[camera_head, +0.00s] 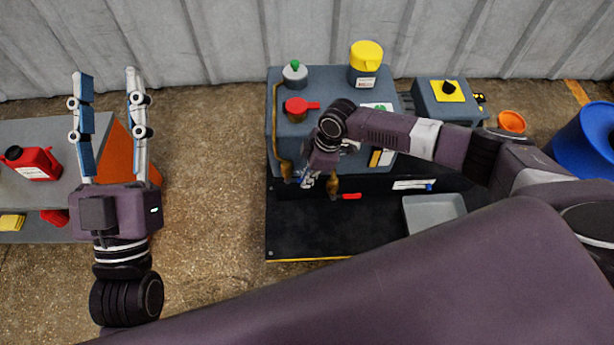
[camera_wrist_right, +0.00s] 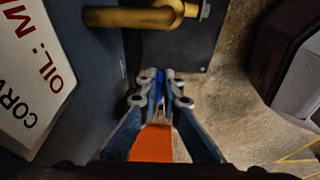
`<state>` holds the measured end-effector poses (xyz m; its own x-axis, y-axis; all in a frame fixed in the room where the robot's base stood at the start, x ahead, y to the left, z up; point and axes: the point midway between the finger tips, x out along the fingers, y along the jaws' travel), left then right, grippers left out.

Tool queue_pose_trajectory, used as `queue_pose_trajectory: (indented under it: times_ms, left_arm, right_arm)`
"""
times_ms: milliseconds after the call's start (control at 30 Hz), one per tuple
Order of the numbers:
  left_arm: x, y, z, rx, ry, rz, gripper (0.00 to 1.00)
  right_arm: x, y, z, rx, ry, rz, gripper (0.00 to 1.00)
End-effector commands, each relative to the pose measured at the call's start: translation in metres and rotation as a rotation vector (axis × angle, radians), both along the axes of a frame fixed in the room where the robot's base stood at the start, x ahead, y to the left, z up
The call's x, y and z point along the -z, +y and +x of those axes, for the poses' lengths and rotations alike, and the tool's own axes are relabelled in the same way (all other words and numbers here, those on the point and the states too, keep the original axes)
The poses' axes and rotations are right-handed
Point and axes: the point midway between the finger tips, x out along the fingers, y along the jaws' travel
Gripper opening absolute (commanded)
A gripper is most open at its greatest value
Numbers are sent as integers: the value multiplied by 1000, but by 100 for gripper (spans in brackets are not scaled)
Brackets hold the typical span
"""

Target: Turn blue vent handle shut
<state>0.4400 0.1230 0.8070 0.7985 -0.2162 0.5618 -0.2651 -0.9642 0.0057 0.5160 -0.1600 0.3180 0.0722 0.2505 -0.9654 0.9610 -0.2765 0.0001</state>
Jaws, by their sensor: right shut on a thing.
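The grey pump unit (camera_head: 345,85) stands on a black base by the wall, with brass pipes at its front. My right gripper (camera_head: 308,181) is low at its front left corner. In the right wrist view its fingers (camera_wrist_right: 160,78) are closed together on a narrow blue piece (camera_wrist_right: 160,88), which appears to be the blue vent handle. The fingers cover most of it, so its angle is hard to tell. A brass pipe (camera_wrist_right: 140,17) runs just beyond the fingertips. My left gripper (camera_head: 108,74) is open and empty over the floor at left, far from the unit.
A grey tray (camera_head: 434,210) sits right. A shelf (camera_head: 60,135) with red cans stands left.

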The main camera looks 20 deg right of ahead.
Motion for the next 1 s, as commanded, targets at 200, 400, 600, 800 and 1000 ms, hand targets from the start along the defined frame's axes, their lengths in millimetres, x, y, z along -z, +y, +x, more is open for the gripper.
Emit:
queue_pose_trajectory:
  times_ms: [200, 400, 600, 800, 1000]
  left_arm:
    - [0, 0, 0, 0, -1, 0, 40]
    - [0, 0, 0, 0, -1, 0, 40]
    - [-1, 0, 0, 1, -3, -1, 40]
    - [-1, 0, 0, 1, -3, 0, 40]
    - [-1, 0, 0, 1, -3, 0, 40]
  right_arm:
    - [0, 2, -1, -2, 3, 3, 19]
    - [0, 1, -1, -1, 2, 1, 24]
    - [-4, 0, 0, 0, 0, 1, 24]
    - [-35, -9, -2, -1, -3, 0, 24]
    - [-77, -19, -5, 0, -2, 0, 24]
